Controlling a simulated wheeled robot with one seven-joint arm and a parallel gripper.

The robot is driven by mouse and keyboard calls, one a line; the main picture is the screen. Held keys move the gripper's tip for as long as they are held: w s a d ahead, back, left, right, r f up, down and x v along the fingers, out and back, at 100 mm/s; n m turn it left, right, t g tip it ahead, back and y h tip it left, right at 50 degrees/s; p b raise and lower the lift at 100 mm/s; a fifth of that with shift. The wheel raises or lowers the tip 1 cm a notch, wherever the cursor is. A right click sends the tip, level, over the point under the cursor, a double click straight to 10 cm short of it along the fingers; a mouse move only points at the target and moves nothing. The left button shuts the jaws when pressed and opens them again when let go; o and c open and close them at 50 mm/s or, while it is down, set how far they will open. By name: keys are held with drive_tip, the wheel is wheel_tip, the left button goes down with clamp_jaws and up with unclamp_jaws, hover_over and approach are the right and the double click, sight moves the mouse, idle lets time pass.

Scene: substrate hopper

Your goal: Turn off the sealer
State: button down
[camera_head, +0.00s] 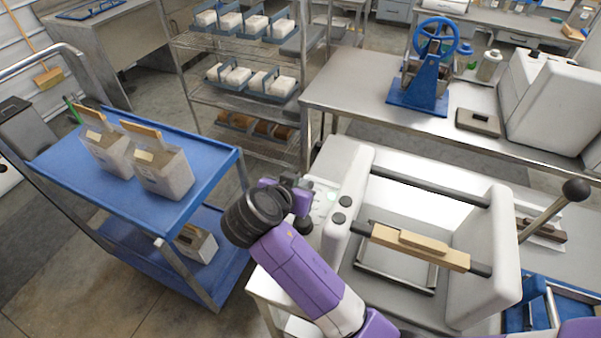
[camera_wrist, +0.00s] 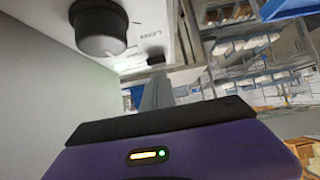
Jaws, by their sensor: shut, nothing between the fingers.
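The sealer (camera_head: 362,160) is a white machine with dark bars and a wooden handle in the head view. Its control panel (camera_head: 327,198) shows a lit pale green spot beside my gripper. In the wrist view, the white panel has a large black round knob (camera_wrist: 100,28) at upper left and a small black switch (camera_wrist: 156,60) with blurred lettering nearby. My gripper (camera_wrist: 157,78) is shut and empty, its grey fingers pointing at the small switch. I cannot tell whether they touch it. My wrist partly hides the panel's left side in the head view.
A blue cart (camera_head: 75,170) with block-shaped bags stands at left. A wire shelf (camera_head: 190,42) with white blocks is behind. A steel bench (camera_head: 350,88) with a blue press (camera_head: 425,75) runs along the back right. A lever with a black ball (camera_head: 576,190) rises at right.

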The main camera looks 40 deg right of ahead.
drive_tip(key=shift+a+f, duration=0.1)
drive_tip(key=shift+f, duration=0.3)
drive_tip(key=shift+f+b, duration=0.25)
drive_tip(key=shift+b, duration=0.15)
drive_tip(key=b, duration=0.1)
drive_tip(key=f+h+b, duration=0.1)
drive_tip(key=b, duration=0.1)
drive_tip(key=shift+s+a+f+t+h, duration=0.15)
drive_tip(key=shift+a+t+h, duration=0.15)
drive_tip(key=shift+t, duration=0.1)
drive_tip(key=shift+d+r, duration=0.1)
drive_tip(key=shift+r, duration=0.35)
drive_tip(key=shift+r+p, duration=0.55)
drive_tip(key=shift+r, duration=0.3)
